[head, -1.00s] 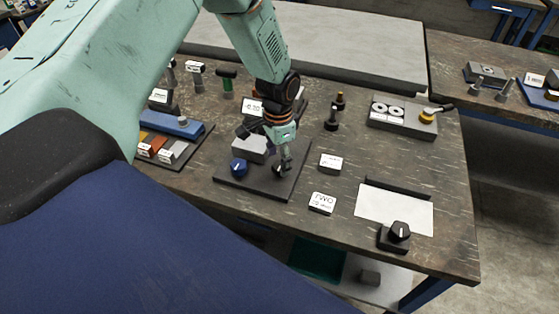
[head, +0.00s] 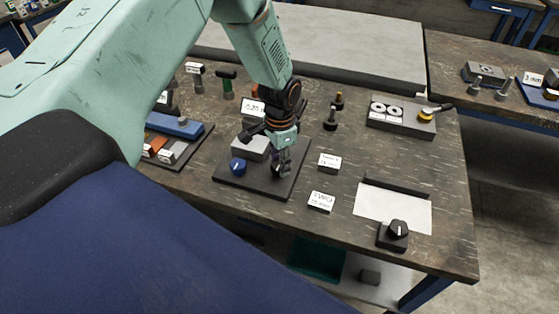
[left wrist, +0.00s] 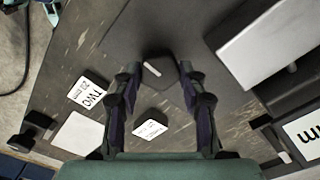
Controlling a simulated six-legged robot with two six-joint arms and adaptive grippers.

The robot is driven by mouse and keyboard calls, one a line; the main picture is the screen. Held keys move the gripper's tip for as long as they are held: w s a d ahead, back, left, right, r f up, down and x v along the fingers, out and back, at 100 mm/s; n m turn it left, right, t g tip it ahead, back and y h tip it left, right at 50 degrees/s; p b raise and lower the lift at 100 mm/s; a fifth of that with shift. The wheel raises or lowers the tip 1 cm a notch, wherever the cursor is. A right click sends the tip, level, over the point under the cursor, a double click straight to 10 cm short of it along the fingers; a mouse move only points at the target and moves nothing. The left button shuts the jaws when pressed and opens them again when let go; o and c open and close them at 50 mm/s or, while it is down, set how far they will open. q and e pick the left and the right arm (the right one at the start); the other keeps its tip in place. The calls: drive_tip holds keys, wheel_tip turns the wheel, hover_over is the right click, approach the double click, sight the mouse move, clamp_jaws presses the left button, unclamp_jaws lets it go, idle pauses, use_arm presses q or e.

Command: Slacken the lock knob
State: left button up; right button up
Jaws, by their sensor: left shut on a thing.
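A black knob (left wrist: 155,69) with a white pointer mark sits between my left fingers in the left wrist view. It stands on a dark base plate (head: 266,189) near the plate's right front part. My left gripper (head: 281,169) points down from above and is shut on this knob; in the head view the fingers largely hide it. A blue knob (head: 237,166) with a white mark is on the same plate, to the left. A grey block (head: 250,148) stands behind it. I cannot tell from the pictures which knob is the lock knob. My right gripper is not in view.
Two white label cards, one (head: 329,162) behind the other (head: 321,201), stand right of the plate. A white sheet (head: 394,207) and another black knob on a block (head: 396,235) are further right. A parts tray (head: 188,152) lies left.

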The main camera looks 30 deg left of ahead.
use_arm(q)
drive_tip(key=shift+s, duration=0.1)
drive_tip(key=shift+c, duration=0.8)
drive_tip(key=shift+n, duration=0.3)
drive_tip(key=n+p, duration=0.2)
drive_tip(key=shift+s+n, duration=0.1)
drive_tip(key=shift+n, duration=0.3)
drive_tip(key=n+p, duration=0.2)
drive_tip(key=n, duration=0.2)
drive_tip(key=n+p, duration=0.2)
drive_tip(key=n, duration=0.3)
drive_tip(key=shift+n+p, duration=0.3)
drive_tip(key=shift+p, duration=0.1)
drive_tip(key=shift+s+f+n+p, duration=0.15)
drive_tip(key=shift+n+p, duration=0.35)
drive_tip(key=shift+n, duration=0.9)
